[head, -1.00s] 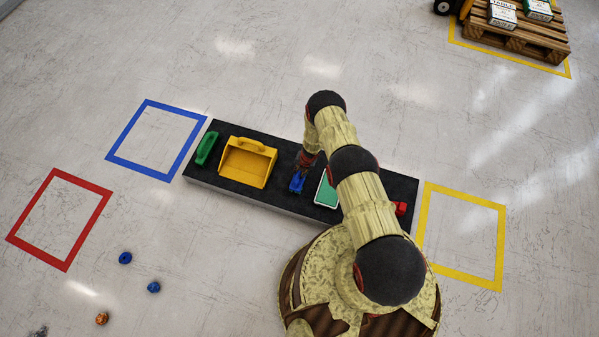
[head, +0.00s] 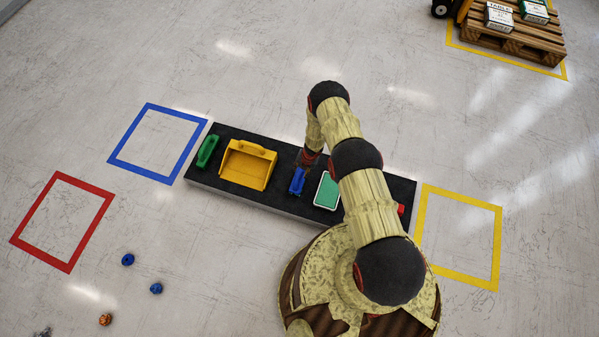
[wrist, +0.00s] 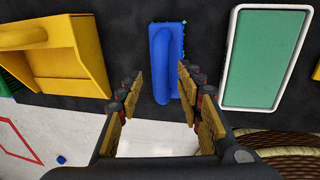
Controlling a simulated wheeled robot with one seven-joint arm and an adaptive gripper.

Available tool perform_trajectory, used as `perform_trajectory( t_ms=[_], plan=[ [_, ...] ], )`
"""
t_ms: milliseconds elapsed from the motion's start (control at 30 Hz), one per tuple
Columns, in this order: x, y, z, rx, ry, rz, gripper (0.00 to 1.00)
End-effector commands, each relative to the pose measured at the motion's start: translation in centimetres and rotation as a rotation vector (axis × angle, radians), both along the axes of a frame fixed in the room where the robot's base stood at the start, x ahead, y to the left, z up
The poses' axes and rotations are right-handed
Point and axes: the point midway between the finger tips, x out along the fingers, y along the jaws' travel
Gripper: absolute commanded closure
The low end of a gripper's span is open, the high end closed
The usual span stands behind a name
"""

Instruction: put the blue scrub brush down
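The blue scrub brush (head: 297,181) lies on the black conveyor (head: 270,200), between the yellow bin and the green-topped tray. In the wrist view the brush (wrist: 166,62) lies flat with its handle ridge up, beyond my fingertips. My gripper (wrist: 159,80) is open and empty, its two fingers spread apart with a gap to the brush. In the head view my gripper (head: 306,161) is just behind the brush, partly covered by my arm.
A yellow bin (head: 247,164) and a green item (head: 207,151) stand to the left on the conveyor. A green-topped white tray (head: 327,191) lies right of the brush; a red item (head: 401,210) is farther right, partly hidden. Blue, red and yellow floor squares are empty.

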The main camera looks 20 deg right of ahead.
Motion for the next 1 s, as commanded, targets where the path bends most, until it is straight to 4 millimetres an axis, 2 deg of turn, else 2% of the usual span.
perform_trajectory(
  t_ms=[33,100,233,400,467,567,667,800,867,1000],
  plan=[
    [-0.1,-0.2,1.6,0.000,0.000,-0.001,0.64],
    [-0.3,-0.4,2.9,0.000,0.000,0.000,0.64],
    [-0.5,-0.7,4.8,0.000,0.000,0.000,0.64],
    [-0.7,-1.0,6.1,0.000,0.000,-0.002,0.64],
    [-0.4,-1.1,6.6,-0.003,-0.004,-0.008,0.64],
    [1.5,-1.7,8.8,-0.017,-0.026,-0.048,0.64],
    [4.7,-2.7,13.1,-0.044,-0.068,-0.137,0.64],
    [9.2,-4.6,21.5,-0.083,-0.140,-0.315,0.64],
    [10.6,-5.4,25.2,-0.095,-0.170,-0.394,0.64],
    [12.9,-7.0,33.9,-0.109,-0.235,-0.583,0.64]
  ],
)
